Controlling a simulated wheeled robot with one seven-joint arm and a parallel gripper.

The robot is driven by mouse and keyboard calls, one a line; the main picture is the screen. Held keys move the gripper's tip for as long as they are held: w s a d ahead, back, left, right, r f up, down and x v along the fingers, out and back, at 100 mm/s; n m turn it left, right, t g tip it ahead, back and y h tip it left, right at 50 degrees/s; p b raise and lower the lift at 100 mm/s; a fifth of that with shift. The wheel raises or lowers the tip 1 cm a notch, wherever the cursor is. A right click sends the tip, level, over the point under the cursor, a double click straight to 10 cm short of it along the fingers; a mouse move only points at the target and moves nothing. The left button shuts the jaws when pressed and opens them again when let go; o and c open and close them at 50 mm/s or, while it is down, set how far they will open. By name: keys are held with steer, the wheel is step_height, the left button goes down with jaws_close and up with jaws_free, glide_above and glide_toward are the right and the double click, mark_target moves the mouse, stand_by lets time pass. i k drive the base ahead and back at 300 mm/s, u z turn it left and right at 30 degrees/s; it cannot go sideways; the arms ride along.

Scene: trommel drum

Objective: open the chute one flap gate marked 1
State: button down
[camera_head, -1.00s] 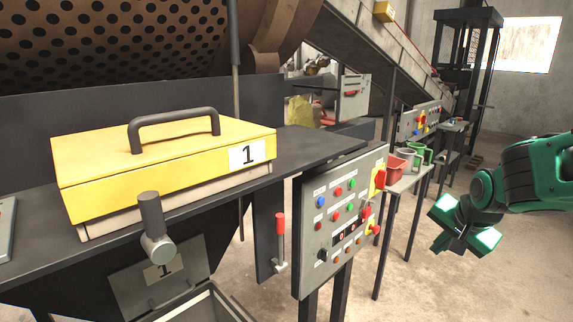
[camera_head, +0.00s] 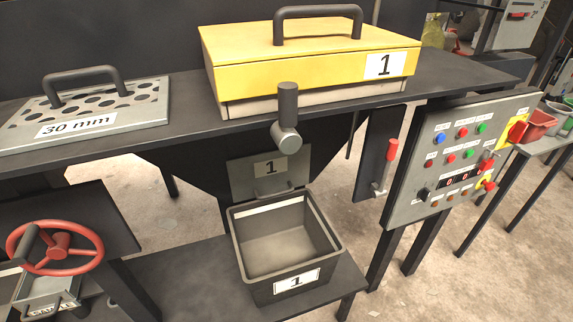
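The flap gate (camera_head: 268,174) marked 1 is a grey plate below the dark chute, behind and above the grey bin (camera_head: 290,285) labelled 1. It hangs tilted, and its lower part is partly hidden by the bin's rim. A dark cylindrical handle (camera_head: 288,103) with a round grey pivot end stands above the gate, in front of the table edge. A red-gripped lever (camera_head: 391,150) is on the dark panel to the right. My gripper is not in the current view.
A yellow lidded box (camera_head: 310,62) marked 1 sits on the dark table above. A button panel (camera_head: 462,155) stands to the right. A perforated 30 mm plate (camera_head: 90,118) and a red handwheel (camera_head: 58,247) are on the left. Bare floor shows at the lower right.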

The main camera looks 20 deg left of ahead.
mark_target(272, 174)
steer(key=z, duration=0.5)
steer(key=k, duration=1.35)
steer(key=u, duration=0.85)
steer(key=i, duration=1)
steer(key=z, duration=0.05)
